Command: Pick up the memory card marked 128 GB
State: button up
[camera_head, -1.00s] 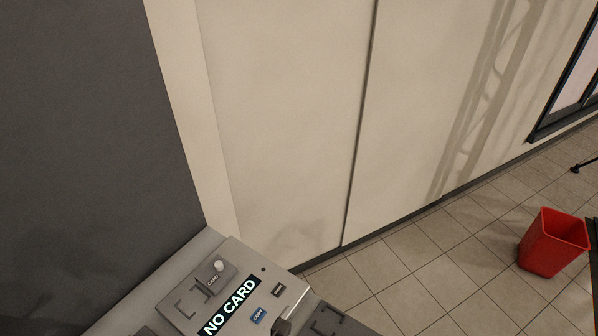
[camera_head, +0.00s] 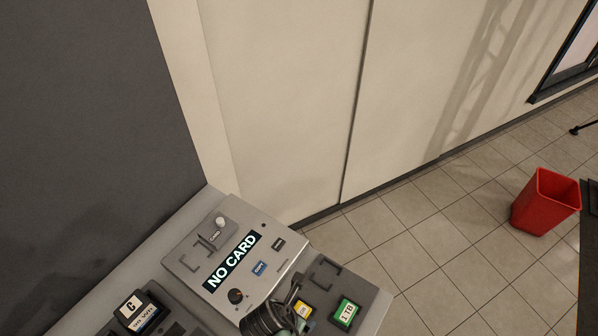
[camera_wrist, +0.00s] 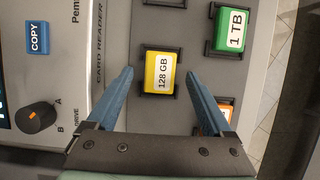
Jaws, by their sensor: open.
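The memory card marked 128 GB (camera_wrist: 161,73) is yellow with a white label and sits in a dark holder on the grey panel. In the head view a small part of the yellow card (camera_head: 303,308) shows beside my arm. My gripper (camera_wrist: 159,68) is open and empty in the wrist view, with one blue finger on each side of the yellow card in the picture. Its height above the card is hard to tell. In the head view my gripper (camera_head: 290,318) is at the lower edge, partly hidden by my arm.
A green 1 TB card (camera_wrist: 230,29) sits at the upper right, and an orange card (camera_wrist: 226,106) is partly hidden behind my right finger. The card reader (camera_head: 217,262) has a NO CARD display, a COPY button (camera_wrist: 38,38) and a knob (camera_wrist: 36,114). A red bin (camera_head: 545,202) stands on the floor.

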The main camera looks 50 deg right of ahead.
jog(key=shift+d+f, duration=0.15)
jog(key=shift+f, duration=0.25)
grip_shut()
jog(key=shift+r, duration=0.15)
